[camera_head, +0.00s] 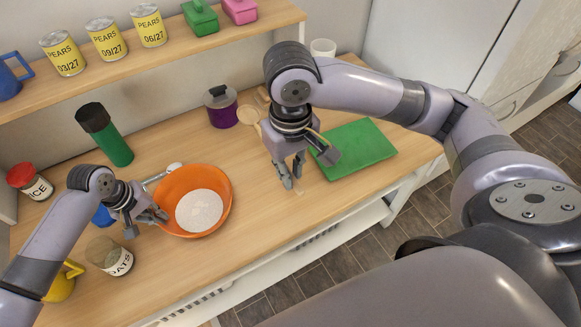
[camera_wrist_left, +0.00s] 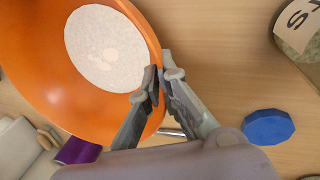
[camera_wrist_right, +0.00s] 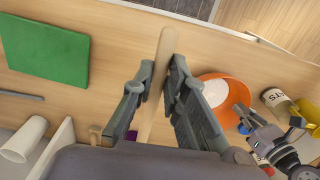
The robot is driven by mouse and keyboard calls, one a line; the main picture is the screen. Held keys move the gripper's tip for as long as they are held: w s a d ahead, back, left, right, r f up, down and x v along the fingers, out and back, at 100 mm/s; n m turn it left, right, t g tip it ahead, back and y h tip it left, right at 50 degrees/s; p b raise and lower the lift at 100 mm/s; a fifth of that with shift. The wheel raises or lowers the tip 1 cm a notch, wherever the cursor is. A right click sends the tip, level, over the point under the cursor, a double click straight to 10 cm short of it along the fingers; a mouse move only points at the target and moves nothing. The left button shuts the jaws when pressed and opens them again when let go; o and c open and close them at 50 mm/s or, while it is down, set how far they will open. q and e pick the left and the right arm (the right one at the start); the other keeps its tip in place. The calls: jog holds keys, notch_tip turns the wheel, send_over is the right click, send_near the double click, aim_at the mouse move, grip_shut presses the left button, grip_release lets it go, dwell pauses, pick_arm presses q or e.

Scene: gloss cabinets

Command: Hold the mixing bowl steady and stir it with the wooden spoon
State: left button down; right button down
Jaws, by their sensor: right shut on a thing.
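The orange mixing bowl (camera_head: 222,217) stands on the wooden worktop with a white powdery mass (camera_head: 199,210) in it. My left gripper (camera_head: 160,216) is at the bowl's left rim. In the left wrist view its fingers (camera_wrist_left: 161,74) are slightly apart, one on each side of the rim of the bowl (camera_wrist_left: 50,70). My right gripper (camera_head: 293,180) is right of the bowl, above the worktop. In the right wrist view it (camera_wrist_right: 155,75) is shut on the pale handle of the wooden spoon (camera_wrist_right: 163,50). The spoon is outside the bowl; its lower part is hidden by the gripper there.
A green board (camera_head: 358,150) lies on the right. A purple pot (camera_head: 222,107) and a green bottle (camera_head: 105,135) stand behind the bowl. An oats jar (camera_head: 110,257), a yellow mug (camera_head: 62,284) and a red-lidded rice jar (camera_head: 30,181) are at left. A shelf (camera_head: 185,43) overhangs the back.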

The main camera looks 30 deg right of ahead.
pick_arm(q)
jog(key=shift+p, duration=0.5)
pick_arm(e)
jog(key=shift+r, duration=0.5)
pick_arm(q)
jog(key=shift+s+f+p, duration=0.15)
jog(key=shift+f+p, duration=0.05)
jog(key=shift+p, duration=0.1)
pick_arm(e)
jog(key=shift+r, duration=0.35)
dwell(1.1)
pick_arm(q)
jog(key=shift+s+f+p, duration=0.15)
jog(key=shift+f+p, duration=0.1)
jog(key=shift+p, duration=0.45)
pick_arm(e)
jog(key=shift+r, duration=0.7)
dwell(0.8)
pick_arm(q)
jog(key=c, duration=2)
grip_release()
jog(key=shift+w+r, duration=0.1)
jog(key=shift+w, duration=0.1)
jog(key=shift+o, duration=1.4)
jog(key=shift+r, duration=0.1)
jog(key=v, duration=1.2)
jog(key=shift+c, duration=0.5)
